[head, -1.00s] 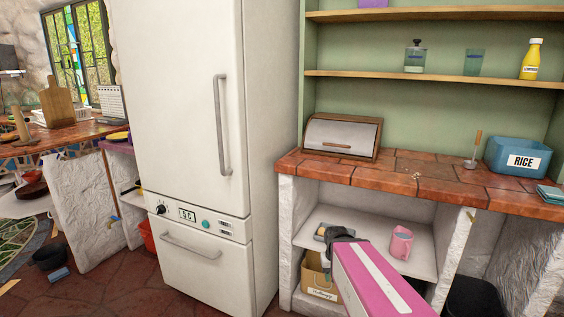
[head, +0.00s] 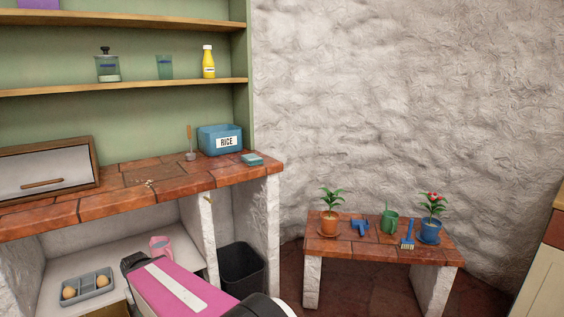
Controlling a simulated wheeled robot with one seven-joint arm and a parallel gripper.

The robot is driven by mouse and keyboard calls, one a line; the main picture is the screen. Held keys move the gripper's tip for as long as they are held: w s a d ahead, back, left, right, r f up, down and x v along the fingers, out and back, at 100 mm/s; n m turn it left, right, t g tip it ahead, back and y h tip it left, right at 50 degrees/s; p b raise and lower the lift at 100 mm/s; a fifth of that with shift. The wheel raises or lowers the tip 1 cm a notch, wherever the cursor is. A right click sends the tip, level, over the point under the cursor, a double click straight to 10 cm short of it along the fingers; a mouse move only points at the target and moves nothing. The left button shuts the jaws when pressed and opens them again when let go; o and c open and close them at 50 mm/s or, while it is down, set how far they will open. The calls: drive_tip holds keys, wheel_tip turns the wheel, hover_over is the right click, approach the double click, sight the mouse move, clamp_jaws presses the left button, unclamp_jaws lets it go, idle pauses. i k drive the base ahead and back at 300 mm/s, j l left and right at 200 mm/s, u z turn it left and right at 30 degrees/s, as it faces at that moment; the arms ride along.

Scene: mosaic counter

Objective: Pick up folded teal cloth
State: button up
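The folded teal cloth (head: 252,159) lies flat on the tiled counter (head: 130,182), near its right end and just in front of the blue rice bin (head: 220,139). My pink arm link shows at the bottom of the head view, below and in front of the counter. A dark part at the arm's far end shows near the pink mug, but no fingertips can be made out. My gripper's fingers are not visible, and nothing is seen in its hold.
A bread box (head: 45,172) stands at the counter's left. A pink mug (head: 160,246) and an egg tray (head: 88,287) sit on the shelf below. A black bin (head: 241,265) stands under the counter. A low tiled table (head: 378,244) with potted plants and garden tools is at right.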

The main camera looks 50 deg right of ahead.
sight(251, 160)
drive_tip(key=z, duration=1.45)
